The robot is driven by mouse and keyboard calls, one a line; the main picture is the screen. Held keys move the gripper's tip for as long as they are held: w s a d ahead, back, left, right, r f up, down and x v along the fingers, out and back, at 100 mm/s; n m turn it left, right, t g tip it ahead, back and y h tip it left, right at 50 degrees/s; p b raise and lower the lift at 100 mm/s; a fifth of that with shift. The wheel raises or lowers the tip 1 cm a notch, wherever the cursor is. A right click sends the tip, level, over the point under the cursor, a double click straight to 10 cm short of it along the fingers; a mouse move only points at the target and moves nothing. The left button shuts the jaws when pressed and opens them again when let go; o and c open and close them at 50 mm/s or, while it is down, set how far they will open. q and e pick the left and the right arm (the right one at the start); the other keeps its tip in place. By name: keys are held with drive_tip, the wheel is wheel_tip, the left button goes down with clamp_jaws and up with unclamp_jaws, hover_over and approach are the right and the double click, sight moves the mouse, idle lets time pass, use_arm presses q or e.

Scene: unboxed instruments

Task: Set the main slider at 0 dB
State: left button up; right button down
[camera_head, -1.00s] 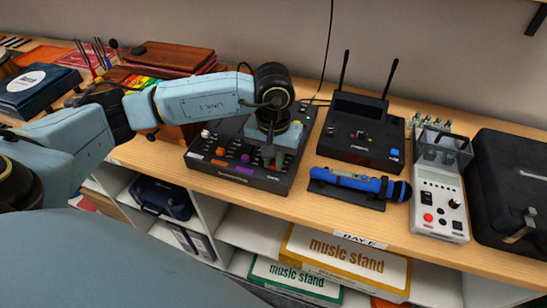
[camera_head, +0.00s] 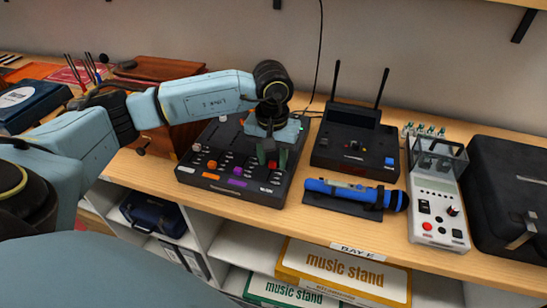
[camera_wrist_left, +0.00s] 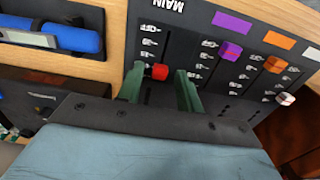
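The black mixer (camera_head: 215,184) lies on the wooden counter, with orange, purple and white sliders. The main slider's red knob (camera_wrist_left: 159,71) shows in the left wrist view, in the column under the "MAIN" label (camera_wrist_left: 165,6). My left gripper (camera_head: 272,160) points down over the right part of the mixer. In the left wrist view its two green fingers (camera_wrist_left: 160,86) stand apart, one on each side of the red knob, with visible gaps. Contact with the panel cannot be told. The scale marks by the main slot are too small to read. My right gripper is not in view.
A blue microphone (camera_head: 345,190) lies in a dark holder right of the mixer. A black receiver with two antennas (camera_head: 353,138) stands behind it. A white tester (camera_head: 437,205) and black case (camera_head: 510,190) are farther right. Shelves with boxes (camera_head: 340,275) are below.

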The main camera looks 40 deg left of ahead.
sight(273, 162)
use_arm(q)
wheel_tip(273, 162, up, 14)
drive_tip(key=shift+f, duration=0.25)
idle(0.5)
idle(0.4)
